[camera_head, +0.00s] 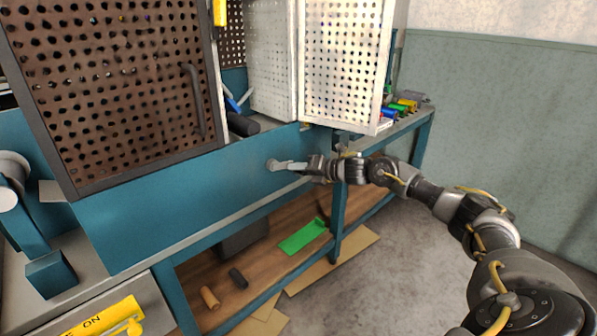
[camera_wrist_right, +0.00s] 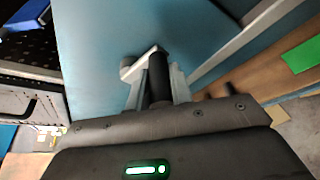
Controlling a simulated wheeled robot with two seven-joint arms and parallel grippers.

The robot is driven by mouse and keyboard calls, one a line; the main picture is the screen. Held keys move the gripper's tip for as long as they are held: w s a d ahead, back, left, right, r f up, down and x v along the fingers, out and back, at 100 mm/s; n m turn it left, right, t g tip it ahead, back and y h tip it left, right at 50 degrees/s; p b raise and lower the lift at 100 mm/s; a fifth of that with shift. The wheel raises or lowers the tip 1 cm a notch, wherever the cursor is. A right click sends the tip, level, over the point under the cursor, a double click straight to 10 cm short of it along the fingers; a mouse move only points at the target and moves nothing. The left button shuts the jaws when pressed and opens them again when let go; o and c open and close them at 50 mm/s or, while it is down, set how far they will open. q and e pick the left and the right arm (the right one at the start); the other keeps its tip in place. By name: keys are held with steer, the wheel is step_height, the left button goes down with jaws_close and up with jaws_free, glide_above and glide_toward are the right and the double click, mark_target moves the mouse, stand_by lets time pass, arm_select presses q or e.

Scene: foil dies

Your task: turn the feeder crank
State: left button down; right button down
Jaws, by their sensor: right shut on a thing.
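The feeder crank (camera_head: 276,164) sits on the blue front panel of the bench, a grey round hub with a short light arm reaching right. My right gripper (camera_head: 306,167) is at the free end of that arm. In the right wrist view the crank's light arm (camera_wrist_right: 136,66) and its dark upright handle (camera_wrist_right: 159,72) show. The right gripper's fingers (camera_wrist_right: 158,92) are closed around the dark handle. The lower end of the handle is hidden by the gripper body. My left gripper is not in view.
A brown perforated door (camera_head: 110,85) with a handle stands at the left; light perforated panels (camera_head: 342,62) stand at the back. The lower shelf (camera_head: 255,275) holds a green piece (camera_head: 303,237) and dark blocks. The floor at right is open.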

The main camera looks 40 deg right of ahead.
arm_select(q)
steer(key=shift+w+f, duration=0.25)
arm_select(e)
steer(key=shift+r, duration=0.2)
steer(key=c, duration=1.4)
jaws_free()
steer(key=shift+o, duration=0.7)
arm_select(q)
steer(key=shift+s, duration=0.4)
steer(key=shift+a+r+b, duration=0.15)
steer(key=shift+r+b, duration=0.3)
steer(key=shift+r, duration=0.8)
arm_select(e)
steer(key=v, duration=1)
steer(key=shift+s+r, duration=0.15)
steer(key=shift+s, duration=0.25)
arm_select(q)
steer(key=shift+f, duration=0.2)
